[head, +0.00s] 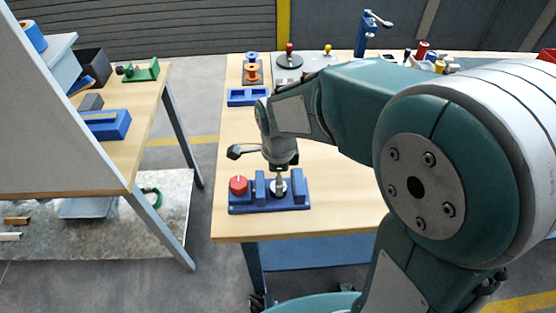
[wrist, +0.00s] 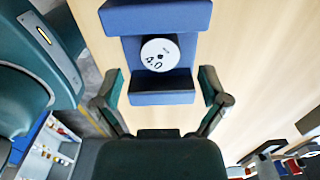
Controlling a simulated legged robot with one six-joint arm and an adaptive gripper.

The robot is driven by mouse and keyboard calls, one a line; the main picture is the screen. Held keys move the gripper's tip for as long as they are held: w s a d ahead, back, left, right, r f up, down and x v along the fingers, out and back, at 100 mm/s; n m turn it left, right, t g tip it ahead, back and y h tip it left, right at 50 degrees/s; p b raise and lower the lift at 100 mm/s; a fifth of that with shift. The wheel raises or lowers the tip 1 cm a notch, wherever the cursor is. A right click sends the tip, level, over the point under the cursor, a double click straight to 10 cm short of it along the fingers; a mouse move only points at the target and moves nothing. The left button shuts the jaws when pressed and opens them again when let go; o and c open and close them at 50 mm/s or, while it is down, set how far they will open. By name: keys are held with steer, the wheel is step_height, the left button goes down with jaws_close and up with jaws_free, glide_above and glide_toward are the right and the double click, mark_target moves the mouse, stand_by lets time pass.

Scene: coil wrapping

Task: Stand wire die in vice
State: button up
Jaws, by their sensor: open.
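The wire die, a pale round disc marked 4.0 with a small dark centre hole (wrist: 160,54), sits between the blue jaws of the vice (wrist: 160,98). Its round face is turned to the wrist camera. In the head view, the blue vice (head: 240,207) with a red knob stands near the table's front left corner. The die (head: 274,187) shows there partly behind my gripper. My gripper (wrist: 161,84) is open, with one dark finger on each side of the vice's near jaw. The fingers look clear of the die. I cannot tell whether the die touches both jaws.
A blue tray (head: 248,97) and orange and blue spools (head: 252,71) lie farther back on the table. A blue stand (head: 366,35) is at the back edge. A side table (head: 150,95) with a green clamp (head: 146,71) is at left. Wood right of the vice is clear.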

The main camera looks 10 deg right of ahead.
step_height(320, 180, up, 8)
steer(key=shift+r, duration=0.2)
steer(key=shift+s, duration=0.15)
stand_by(0.4)
